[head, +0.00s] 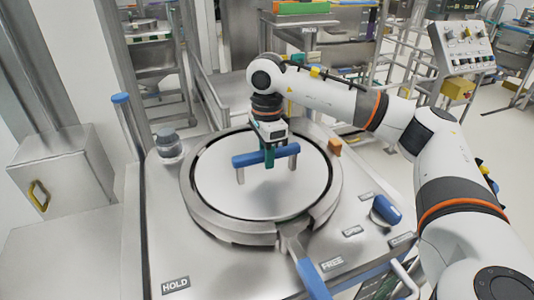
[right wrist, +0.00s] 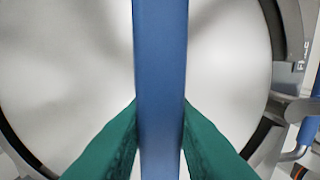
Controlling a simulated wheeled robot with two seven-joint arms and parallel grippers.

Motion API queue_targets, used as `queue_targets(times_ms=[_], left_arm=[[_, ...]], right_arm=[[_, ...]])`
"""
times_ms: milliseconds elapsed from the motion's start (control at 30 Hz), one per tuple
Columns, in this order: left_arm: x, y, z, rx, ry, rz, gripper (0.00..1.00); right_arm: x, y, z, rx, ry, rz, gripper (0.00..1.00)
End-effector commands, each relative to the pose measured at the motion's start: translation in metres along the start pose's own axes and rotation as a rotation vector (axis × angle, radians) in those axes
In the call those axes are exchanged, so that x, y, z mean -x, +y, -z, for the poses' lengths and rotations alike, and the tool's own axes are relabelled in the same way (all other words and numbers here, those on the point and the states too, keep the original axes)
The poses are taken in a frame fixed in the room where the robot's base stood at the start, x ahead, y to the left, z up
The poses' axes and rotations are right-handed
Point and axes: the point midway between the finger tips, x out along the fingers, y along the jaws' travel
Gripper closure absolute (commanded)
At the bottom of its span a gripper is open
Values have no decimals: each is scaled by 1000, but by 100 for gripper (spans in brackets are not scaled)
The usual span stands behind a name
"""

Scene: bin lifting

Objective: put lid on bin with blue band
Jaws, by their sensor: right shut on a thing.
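A round metal lid (head: 226,192) with a blue bar handle (head: 252,158) on two posts lies inside a round metal ring (head: 196,205) on a steel station. My right gripper (head: 270,160) comes down from above and is shut on the blue handle, near its middle. In the right wrist view, the green fingers (right wrist: 160,120) press on both sides of the blue handle (right wrist: 160,60), with the lid's pale surface (right wrist: 60,80) below. No separate bin with a blue band can be made out. My left gripper is not in view.
A blue-handled lever (head: 312,280) sticks out at the front of the ring. A blue knob (head: 385,210) sits at right, near labels such as FREE. A small orange block (head: 334,146) and a grey cylinder (head: 168,143) stand beside the ring. A metal box (head: 65,175) is at left.

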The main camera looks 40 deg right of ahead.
Motion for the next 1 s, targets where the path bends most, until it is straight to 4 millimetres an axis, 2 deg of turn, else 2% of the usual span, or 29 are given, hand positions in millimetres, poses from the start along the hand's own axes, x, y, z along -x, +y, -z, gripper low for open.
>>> queue_targets(times_ms=[300, 333, 467, 500, 767, 867, 1000], left_arm=[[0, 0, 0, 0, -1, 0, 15], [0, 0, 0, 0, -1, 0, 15], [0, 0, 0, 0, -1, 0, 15], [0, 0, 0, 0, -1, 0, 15], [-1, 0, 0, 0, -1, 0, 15], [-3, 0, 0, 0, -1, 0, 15], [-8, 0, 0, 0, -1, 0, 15]], right_arm=[[3, 1, 0, 0, 4, -8, 100], [3, 1, 0, 0, 4, -8, 77], [3, 1, 0, 0, 3, -6, 55], [2, 1, 0, 0, 3, -5, 53], [-2, 0, 0, 0, -2, 4, 53], [4, 0, 0, 0, 0, 0, 53], [26, 0, 1, 1, 2, -4, 53]])
